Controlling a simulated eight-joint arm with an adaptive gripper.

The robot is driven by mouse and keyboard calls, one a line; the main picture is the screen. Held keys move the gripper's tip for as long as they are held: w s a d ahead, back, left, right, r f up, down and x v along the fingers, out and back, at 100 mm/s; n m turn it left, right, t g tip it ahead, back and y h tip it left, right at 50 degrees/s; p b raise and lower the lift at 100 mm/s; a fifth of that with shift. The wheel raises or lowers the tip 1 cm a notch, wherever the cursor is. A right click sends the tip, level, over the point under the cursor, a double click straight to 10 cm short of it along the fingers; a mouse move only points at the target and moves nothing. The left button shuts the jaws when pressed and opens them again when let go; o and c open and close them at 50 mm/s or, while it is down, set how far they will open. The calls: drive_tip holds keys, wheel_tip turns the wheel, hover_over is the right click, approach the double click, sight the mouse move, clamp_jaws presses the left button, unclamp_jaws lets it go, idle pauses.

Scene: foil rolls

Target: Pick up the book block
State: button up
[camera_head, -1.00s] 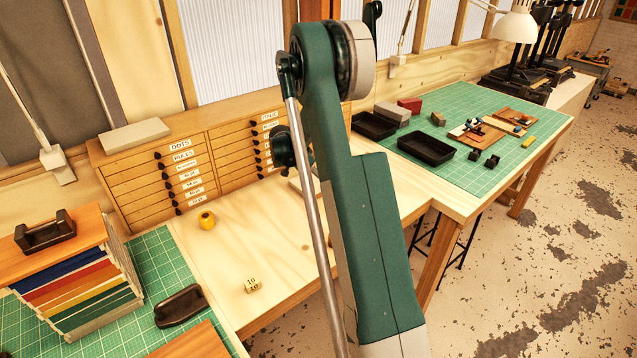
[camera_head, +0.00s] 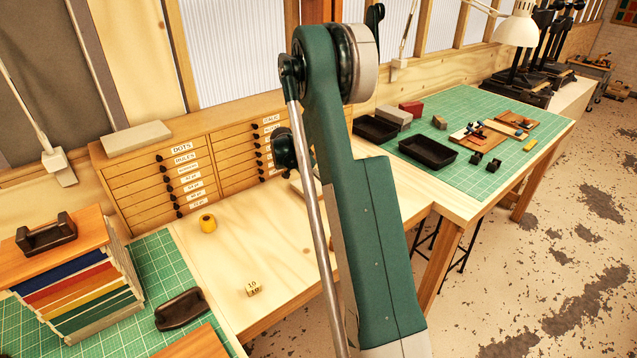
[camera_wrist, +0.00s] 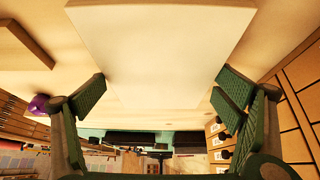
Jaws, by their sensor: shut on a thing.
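The book block (camera_wrist: 160,40) is a broad, pale cream slab filling the upper middle of the wrist view. My gripper (camera_wrist: 161,84) has one green ribbed finger on each side of it, and it is shut on the block. In the head view my green arm covers the gripper. A pale edge, which looks like part of the book block (camera_head: 298,186), shows just left of the arm, near the drawers. I cannot tell how far the block is above the table.
A yellow roll (camera_head: 208,223) and a small numbered block (camera_head: 253,289) are on the table. Black trays (camera_head: 428,153) stand on the green mat at right. A stack of coloured boards (camera_head: 85,290) is at left.

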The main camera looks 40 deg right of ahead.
sight(318, 182)
wheel_tip(318, 182, up, 10)
drive_tip(key=shift+f, duration=0.2)
idle(0.3)
idle(0.5)
